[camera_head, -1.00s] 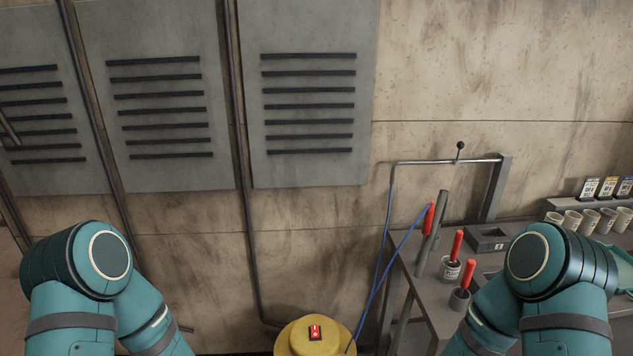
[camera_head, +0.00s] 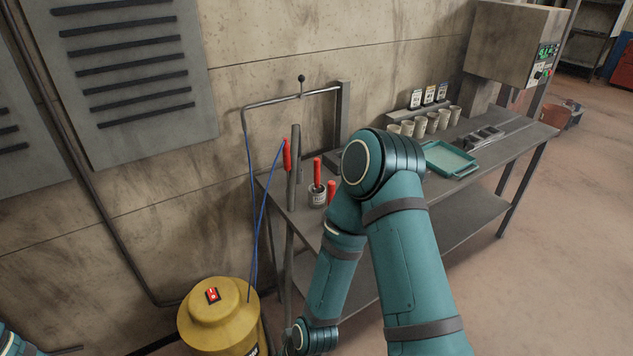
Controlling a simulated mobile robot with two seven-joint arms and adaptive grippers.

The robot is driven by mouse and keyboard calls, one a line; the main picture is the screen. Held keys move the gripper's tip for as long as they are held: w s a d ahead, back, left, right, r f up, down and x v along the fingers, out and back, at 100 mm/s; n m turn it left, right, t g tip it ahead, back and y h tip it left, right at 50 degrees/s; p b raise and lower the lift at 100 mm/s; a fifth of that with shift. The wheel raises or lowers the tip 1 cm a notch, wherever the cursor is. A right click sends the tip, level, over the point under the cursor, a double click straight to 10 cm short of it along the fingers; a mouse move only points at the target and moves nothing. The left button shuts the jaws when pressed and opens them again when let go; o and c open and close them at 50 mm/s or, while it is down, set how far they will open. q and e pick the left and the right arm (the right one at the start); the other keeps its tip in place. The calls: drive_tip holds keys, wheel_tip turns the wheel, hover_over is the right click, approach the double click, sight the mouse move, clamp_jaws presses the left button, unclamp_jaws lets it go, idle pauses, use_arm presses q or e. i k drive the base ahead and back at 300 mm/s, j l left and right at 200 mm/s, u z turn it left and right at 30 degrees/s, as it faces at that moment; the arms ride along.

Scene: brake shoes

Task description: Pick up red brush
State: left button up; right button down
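A red-handled brush (camera_head: 317,173) stands upright in a small labelled pot (camera_head: 317,198) near the left end of the grey workbench (camera_head: 480,190). A second red handle (camera_head: 331,188) shows just right of it, and my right arm hides its lower part. My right arm crosses in front of the bench, and its gripper is not in view. Only a bit of my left arm shows at the bottom left corner, and its gripper is out of view.
A red-handled tool (camera_head: 287,155) with a blue hose hangs by a grey post (camera_head: 295,165). A yellow drum (camera_head: 220,318) stands on the floor left of the bench. Several cups (camera_head: 432,122) and a teal tray (camera_head: 449,158) are farther right. Open floor lies at right.

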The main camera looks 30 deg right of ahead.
sight(316, 161)
drive_tip(key=z, duration=1.2)
